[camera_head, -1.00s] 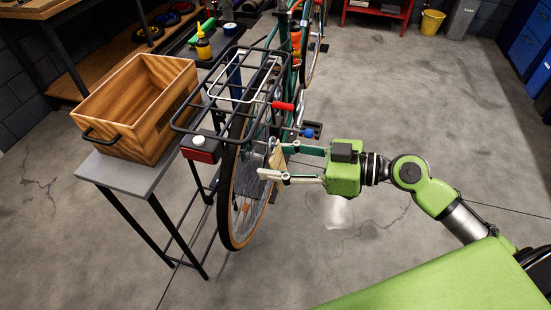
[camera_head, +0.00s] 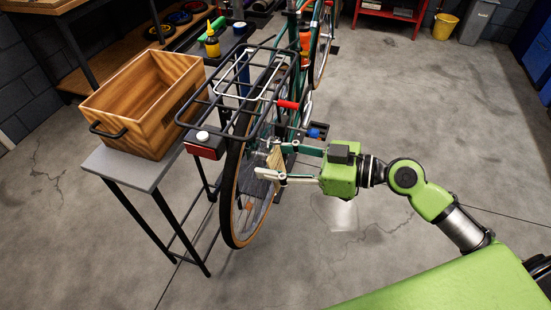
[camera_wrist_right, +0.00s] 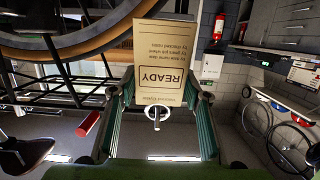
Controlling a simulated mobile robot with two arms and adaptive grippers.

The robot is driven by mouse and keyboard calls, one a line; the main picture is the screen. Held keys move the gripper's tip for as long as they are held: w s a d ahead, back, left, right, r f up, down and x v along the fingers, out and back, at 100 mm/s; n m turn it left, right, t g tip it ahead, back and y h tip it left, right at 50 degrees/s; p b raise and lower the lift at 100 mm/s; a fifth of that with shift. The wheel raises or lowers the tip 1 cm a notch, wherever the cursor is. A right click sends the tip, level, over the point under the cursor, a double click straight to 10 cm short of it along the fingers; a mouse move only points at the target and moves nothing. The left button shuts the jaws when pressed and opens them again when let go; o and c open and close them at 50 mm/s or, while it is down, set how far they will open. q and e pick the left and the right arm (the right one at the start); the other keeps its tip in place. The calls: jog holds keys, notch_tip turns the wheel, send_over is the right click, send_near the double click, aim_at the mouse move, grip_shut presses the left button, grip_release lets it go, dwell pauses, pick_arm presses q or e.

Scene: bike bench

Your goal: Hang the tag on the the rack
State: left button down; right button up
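The tan tag (camera_head: 275,156) is between the fingertips of my right gripper (camera_head: 271,159), beside the bike's rear wheel and below the rack. In the right wrist view the tag (camera_wrist_right: 160,65) shows the word READY upside down, with a pale ring (camera_wrist_right: 156,113) at its near end. The two fingers (camera_wrist_right: 159,95) stand wide apart, with their tips at the tag's side edges, and appear to hold it. The black wire rack (camera_head: 215,101) sits over the rear wheel, up and left of the gripper. My left gripper is not in view.
The bicycle's rear wheel (camera_head: 230,205) is close to my right fingertips. A red-ended lever (camera_head: 288,104) sticks out by the rack. A wooden crate (camera_head: 130,135) stands on a grey bench (camera_head: 150,170) at left. The floor (camera_head: 430,120) at right is clear.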

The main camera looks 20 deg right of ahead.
jog(key=shift+o, duration=1.3)
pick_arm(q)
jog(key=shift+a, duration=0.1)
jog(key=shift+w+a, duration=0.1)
pick_arm(e)
jog(key=shift+s+d, duration=0.35)
jog(key=shift+d, duration=0.2)
jog(key=v, duration=1)
jog(key=shift+s+d+r, duration=0.2)
jog(key=shift+d+r, duration=0.05)
